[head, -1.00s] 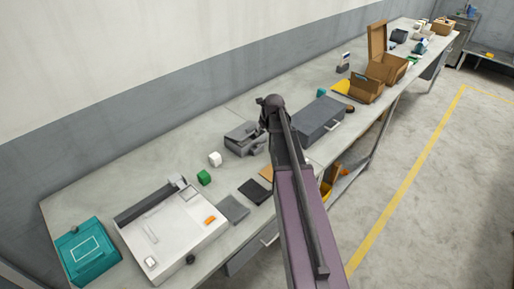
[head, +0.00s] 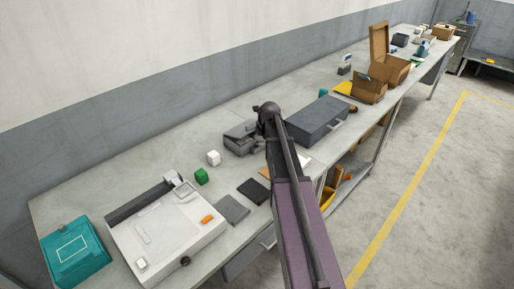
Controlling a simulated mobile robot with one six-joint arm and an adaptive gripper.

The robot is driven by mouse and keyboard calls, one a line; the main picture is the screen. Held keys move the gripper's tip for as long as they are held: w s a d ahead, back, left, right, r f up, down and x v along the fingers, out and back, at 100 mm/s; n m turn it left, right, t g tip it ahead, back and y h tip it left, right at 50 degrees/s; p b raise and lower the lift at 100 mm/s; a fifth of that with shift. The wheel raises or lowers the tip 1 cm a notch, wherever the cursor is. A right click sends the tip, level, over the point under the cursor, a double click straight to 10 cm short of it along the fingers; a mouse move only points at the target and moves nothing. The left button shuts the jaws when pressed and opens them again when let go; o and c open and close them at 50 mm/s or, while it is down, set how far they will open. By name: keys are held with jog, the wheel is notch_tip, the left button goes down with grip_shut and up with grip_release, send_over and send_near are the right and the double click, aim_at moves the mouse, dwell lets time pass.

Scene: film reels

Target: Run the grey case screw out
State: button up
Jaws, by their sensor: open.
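A small dark grey case (head: 238,137) sits on the bench just left of my arm's end. A larger grey box (head: 318,120) with a light handle on its front stands right of my arm; I cannot tell which one the task means. My gripper (head: 258,146) is small in the picture, low beside the small case's right side and partly covered by my arm. It is open; no held object shows. I cannot tell whether it touches the case. The screw is too small or hidden.
A white machine (head: 165,238), a teal box (head: 75,254), a green cube (head: 201,176) and a white cube (head: 213,158) stand to the left. Dark flat pads (head: 252,190) lie in front. Cardboard boxes (head: 368,88) stand farther right. The floor beside the bench is clear.

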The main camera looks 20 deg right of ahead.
aim_at(258, 144)
jog(key=shift+b+x, duration=1.35)
jog(key=shift+x, duration=0.4)
jog(key=shift+f, duration=0.1)
grip_shut()
jog(key=shift+a, duration=0.3)
jog(key=shift+d, duration=0.2)
